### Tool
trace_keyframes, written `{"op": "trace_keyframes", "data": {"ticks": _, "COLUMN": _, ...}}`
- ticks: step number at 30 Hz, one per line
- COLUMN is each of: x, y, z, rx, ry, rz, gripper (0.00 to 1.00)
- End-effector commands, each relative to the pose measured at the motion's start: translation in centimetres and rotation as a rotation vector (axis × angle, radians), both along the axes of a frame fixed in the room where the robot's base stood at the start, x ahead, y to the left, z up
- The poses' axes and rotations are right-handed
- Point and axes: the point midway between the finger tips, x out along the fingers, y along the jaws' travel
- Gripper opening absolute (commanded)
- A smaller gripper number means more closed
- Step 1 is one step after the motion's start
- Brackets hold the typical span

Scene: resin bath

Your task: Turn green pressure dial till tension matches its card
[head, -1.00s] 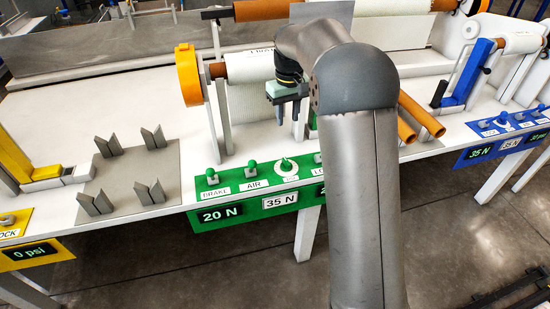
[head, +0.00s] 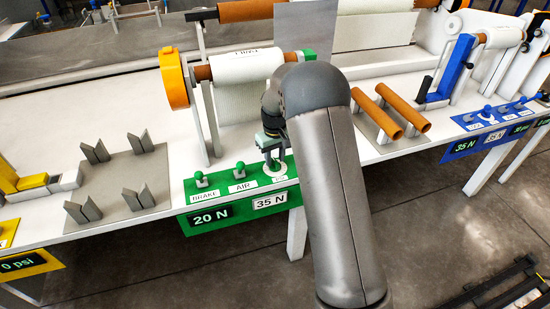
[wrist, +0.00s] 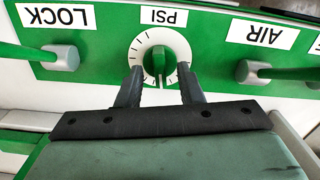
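The green pressure dial (wrist: 160,57) has a white ring with black ticks and sits under an upside-down PSI label in the wrist view. In the head view the dial (head: 275,169) is partly covered by my gripper (head: 271,158). In the wrist view my gripper (wrist: 159,74) is open, one finger on each side of the dial's green knob, with gaps beside the knob. I cannot tell how deep the fingertips reach. The green-framed readout (head: 211,215) shows 20 N. The white card (head: 270,203) beside it reads 35 N.
The BRAKE lever (head: 201,180) and AIR lever (head: 239,170) stand left of the dial. A LOCK lever (wrist: 61,57) is on its other side. A white roll (head: 245,68) is mounted behind the panel. A blue station (head: 490,125) is at right, a grey plate with V-blocks (head: 125,185) at left.

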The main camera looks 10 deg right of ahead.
Motion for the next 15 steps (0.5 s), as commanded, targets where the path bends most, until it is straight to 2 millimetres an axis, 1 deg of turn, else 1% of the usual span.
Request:
{"op": "trace_keyframes", "data": {"ticks": 3, "x": -0.04, "y": 0.00, "z": -0.66, "rx": 0.000, "ry": 0.001, "rz": 0.000, "gripper": 0.34}}
{"op": "trace_keyframes", "data": {"ticks": 11, "x": -0.03, "y": -0.01, "z": -0.78, "rx": 0.000, "ry": 0.000, "rz": -0.001, "gripper": 0.34}}
{"op": "trace_keyframes", "data": {"ticks": 12, "x": -0.03, "y": -0.01, "z": -0.77, "rx": 0.000, "ry": 0.000, "rz": -0.001, "gripper": 0.28}}
{"op": "trace_keyframes", "data": {"ticks": 13, "x": -0.03, "y": -0.01, "z": -0.77, "rx": 0.000, "ry": 0.000, "rz": -0.001, "gripper": 0.20}}
{"op": "trace_keyframes", "data": {"ticks": 14, "x": -0.03, "y": -0.01, "z": -0.77, "rx": 0.000, "ry": 0.000, "rz": -0.001, "gripper": 0.11}}
{"op": "trace_keyframes", "data": {"ticks": 15, "x": -0.03, "y": -0.01, "z": -0.76, "rx": 0.000, "ry": 0.000, "rz": -0.001, "gripper": 0.00}}
